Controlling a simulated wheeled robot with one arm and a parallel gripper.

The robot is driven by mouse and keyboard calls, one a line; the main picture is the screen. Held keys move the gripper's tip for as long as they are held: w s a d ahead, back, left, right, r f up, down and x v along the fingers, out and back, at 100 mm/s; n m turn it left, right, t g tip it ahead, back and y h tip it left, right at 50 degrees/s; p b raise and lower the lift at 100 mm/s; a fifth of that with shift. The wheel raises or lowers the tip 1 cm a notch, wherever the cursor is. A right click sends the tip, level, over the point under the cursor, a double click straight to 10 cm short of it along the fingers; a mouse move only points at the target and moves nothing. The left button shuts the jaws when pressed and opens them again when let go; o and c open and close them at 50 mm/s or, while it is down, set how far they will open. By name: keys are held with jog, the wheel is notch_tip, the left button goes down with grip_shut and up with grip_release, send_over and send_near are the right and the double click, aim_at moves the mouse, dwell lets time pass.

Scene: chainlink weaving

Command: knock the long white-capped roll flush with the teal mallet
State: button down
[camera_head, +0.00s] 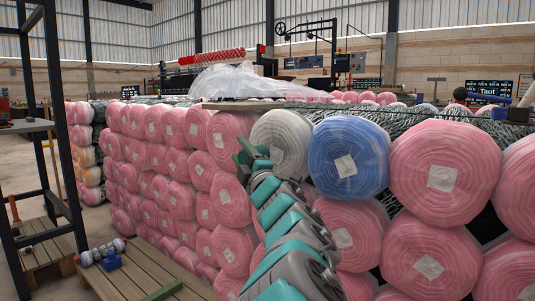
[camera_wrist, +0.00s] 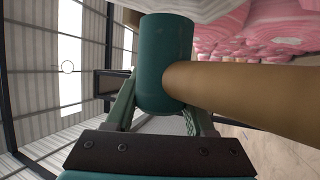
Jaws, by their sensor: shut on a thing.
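The white-capped roll (camera_head: 282,143) lies in the top row of the stack, between pink rolls on its left and a blue roll (camera_head: 348,158) on its right. My gripper (camera_head: 250,155) is at its left edge, and my arm hides its lower part. In the wrist view my gripper (camera_wrist: 163,95) is shut on the teal head of the mallet (camera_wrist: 165,50). The mallet's tan handle (camera_wrist: 245,95) runs off to the right. The far end of the head is close to a whitish surface (camera_wrist: 195,8); I cannot tell whether they touch.
Pink rolls (camera_head: 444,175) fill the stack on both sides. Clear plastic sheeting (camera_head: 235,82) lies on top behind. A dark metal frame (camera_head: 50,130) stands at left, with a wooden pallet (camera_head: 140,270) on the floor. Open floor shows between frame and stack.

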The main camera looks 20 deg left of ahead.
jog(key=s+b, duration=0.1)
jog(key=s+a+b, duration=0.1)
jog(key=s, duration=0.1)
jog(key=s+a, duration=0.1)
jog(key=shift+s+b, duration=0.3)
jog(key=shift+b, duration=0.1)
jog(key=shift+s, duration=0.1)
